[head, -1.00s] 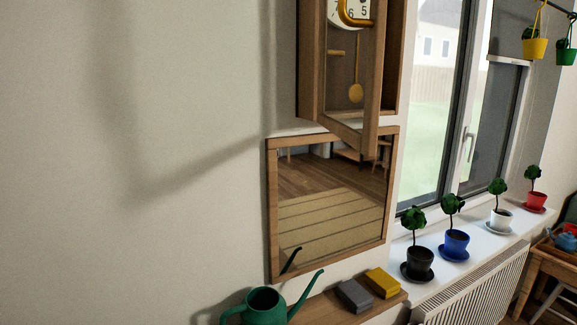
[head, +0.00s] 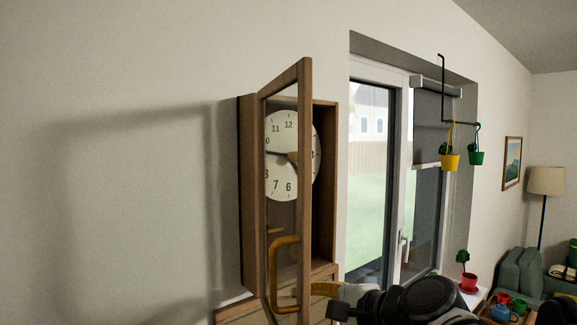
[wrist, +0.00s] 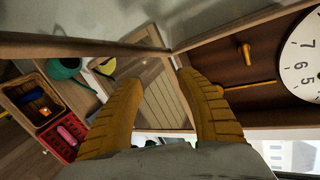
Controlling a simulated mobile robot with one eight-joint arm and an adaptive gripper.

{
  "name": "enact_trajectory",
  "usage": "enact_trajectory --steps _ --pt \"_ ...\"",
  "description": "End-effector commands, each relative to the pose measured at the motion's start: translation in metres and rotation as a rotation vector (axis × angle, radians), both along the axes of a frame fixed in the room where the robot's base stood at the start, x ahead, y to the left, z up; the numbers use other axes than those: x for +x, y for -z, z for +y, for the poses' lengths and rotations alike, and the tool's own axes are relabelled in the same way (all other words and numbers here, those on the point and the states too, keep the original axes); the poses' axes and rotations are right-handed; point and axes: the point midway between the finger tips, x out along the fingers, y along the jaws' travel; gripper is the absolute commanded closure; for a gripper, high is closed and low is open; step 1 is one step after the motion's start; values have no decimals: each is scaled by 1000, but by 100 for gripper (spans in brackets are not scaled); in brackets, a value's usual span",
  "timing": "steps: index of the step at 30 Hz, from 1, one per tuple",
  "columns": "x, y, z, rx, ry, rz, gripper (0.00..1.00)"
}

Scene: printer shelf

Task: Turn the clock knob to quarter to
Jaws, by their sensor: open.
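The wall clock's white dial (head: 290,155) shows in the head view inside a wooden case (head: 246,200). Its glass door (head: 305,180) stands open, with a yellow handle (head: 285,275). A dark hand points left, roughly toward 9; its tip is hard to read. A gold piece sits at the dial's centre, and a gold peg (head: 275,230) sticks out below the dial. The peg also shows in the wrist view (wrist: 245,52), beyond my fingers and apart from them. My gripper (wrist: 165,92) is open and empty, below the dial; the head view shows it low, partly behind the door.
The open door stands out from the wall. A window (head: 375,170) and hanging pots (head: 450,160) are to the right.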

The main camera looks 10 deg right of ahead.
Motion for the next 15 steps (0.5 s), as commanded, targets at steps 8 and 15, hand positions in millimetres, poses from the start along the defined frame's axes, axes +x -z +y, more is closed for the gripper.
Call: enact_trajectory --steps 8,15 --pt "65 -200 -41 611 204 25 56" --pt "89 -269 -69 892 265 35 56"
